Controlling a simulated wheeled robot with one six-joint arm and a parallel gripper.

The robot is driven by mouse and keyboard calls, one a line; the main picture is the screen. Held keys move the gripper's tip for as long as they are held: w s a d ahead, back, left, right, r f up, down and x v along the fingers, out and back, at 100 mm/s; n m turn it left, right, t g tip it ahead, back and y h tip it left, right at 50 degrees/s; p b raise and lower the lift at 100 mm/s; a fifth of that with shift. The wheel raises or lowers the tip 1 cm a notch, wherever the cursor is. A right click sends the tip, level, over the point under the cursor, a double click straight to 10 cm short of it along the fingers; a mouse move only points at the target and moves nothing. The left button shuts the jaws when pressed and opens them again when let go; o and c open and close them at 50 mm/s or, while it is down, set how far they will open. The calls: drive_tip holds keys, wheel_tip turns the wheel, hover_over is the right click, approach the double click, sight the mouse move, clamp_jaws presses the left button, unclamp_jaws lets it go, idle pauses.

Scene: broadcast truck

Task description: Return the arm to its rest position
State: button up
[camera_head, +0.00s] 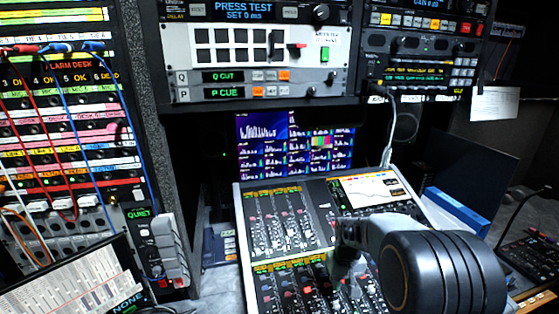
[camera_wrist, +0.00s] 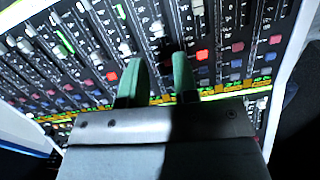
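My gripper (camera_wrist: 160,65) shows in the wrist view as two green fingers standing apart, with a gap between them and nothing clearly held. It points down at the mixing desk (camera_wrist: 222,50), over its rows of faders and coloured buttons. A dark patch lies between the fingertips; I cannot tell whether it is a fader cap or shadow. In the head view my arm (camera_head: 440,270) reaches in from the lower right over the desk (camera_head: 325,240). My fingers are hard to make out there, and I cannot tell whether they touch the desk.
A rack with patch cables (camera_head: 70,130) stands at left, with a laptop (camera_head: 80,285) below it. Equipment panels (camera_head: 255,50) overhang the desk, with a lit monitor (camera_head: 293,145) behind. A blue box (camera_head: 457,210) and a dark panel (camera_head: 460,175) are at right.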

drive_tip(key=s+a+r+t, duration=0.2)
drive_tip(key=s+r, duration=0.4)
drive_tip(key=s, duration=0.2)
drive_tip(key=s+a+r+m+t, duration=0.1)
drive_tip(key=s+r+t, duration=0.2)
drive_tip(key=s+r, duration=0.3)
drive_tip(key=shift+s+a+r, duration=0.3)
drive_tip(key=shift+s+a, duration=0.05)
drive_tip(key=shift+s, duration=0.55)
drive_tip(key=shift+s, duration=0.1)
